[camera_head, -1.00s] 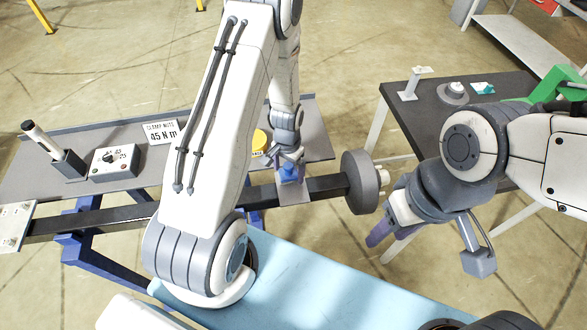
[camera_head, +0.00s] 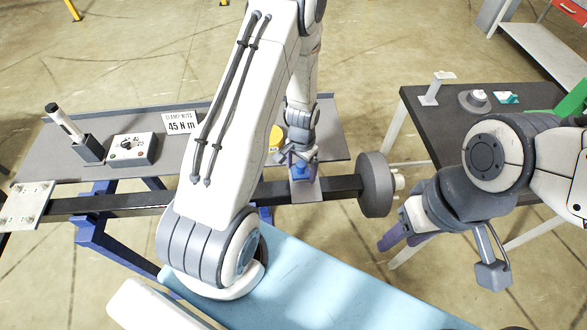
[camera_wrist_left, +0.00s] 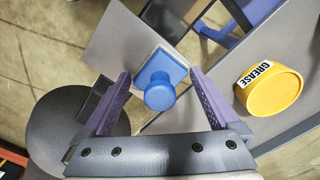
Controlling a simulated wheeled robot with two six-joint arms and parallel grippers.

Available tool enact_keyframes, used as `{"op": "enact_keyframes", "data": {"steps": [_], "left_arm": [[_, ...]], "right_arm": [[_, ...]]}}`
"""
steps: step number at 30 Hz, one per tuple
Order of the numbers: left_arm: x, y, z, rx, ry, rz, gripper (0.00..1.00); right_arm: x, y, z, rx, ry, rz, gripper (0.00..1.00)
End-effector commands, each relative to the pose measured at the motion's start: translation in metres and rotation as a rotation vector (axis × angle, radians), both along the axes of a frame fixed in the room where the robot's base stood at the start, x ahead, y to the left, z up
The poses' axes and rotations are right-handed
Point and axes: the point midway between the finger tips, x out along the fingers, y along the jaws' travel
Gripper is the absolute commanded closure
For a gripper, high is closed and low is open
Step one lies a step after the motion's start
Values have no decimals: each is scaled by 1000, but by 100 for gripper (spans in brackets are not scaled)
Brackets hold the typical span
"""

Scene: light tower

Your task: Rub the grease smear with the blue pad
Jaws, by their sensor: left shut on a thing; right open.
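The blue pad (camera_wrist_left: 160,88), a square block with a round knob, sits over a flat grey plate (camera_wrist_left: 128,35) in the left wrist view. The pad also shows small in the head view (camera_head: 301,170), above the plate (camera_head: 308,191) on the dark bar. My left gripper (camera_head: 300,157) reaches down to it, its purple fingers (camera_wrist_left: 160,100) on both sides of the pad, shut on it. I cannot tell whether the pad touches the plate. I see no grease smear; pad and gripper cover part of the plate. My right gripper (camera_head: 402,240) is open and empty, beyond the bar's right end.
A yellow grease tub (camera_wrist_left: 268,91) stands close to my left gripper. A dark round disc (camera_head: 374,184) ends the bar (camera_head: 110,204). A dial box (camera_head: 133,149) and a "45 N m" sign (camera_head: 182,122) stand on the grey bench. A dark table (camera_head: 445,125) is at right.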

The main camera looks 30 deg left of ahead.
Motion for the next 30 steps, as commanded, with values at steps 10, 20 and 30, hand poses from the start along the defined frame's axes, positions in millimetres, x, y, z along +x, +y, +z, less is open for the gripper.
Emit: {"op": "enact_keyframes", "data": {"steps": [10, 20, 30], "left_arm": [[7, -12, -2, 0, 0, -3, 65], [23, -35, -1, 0, 0, -3, 65], [24, -36, 0, 0, 1, 2, 65]], "right_arm": [[0, 0, -1, 0, 0, 0, 50], [0, 0, -2, 0, 0, 0, 50], [0, 0, -3, 0, 0, 0, 50]]}}
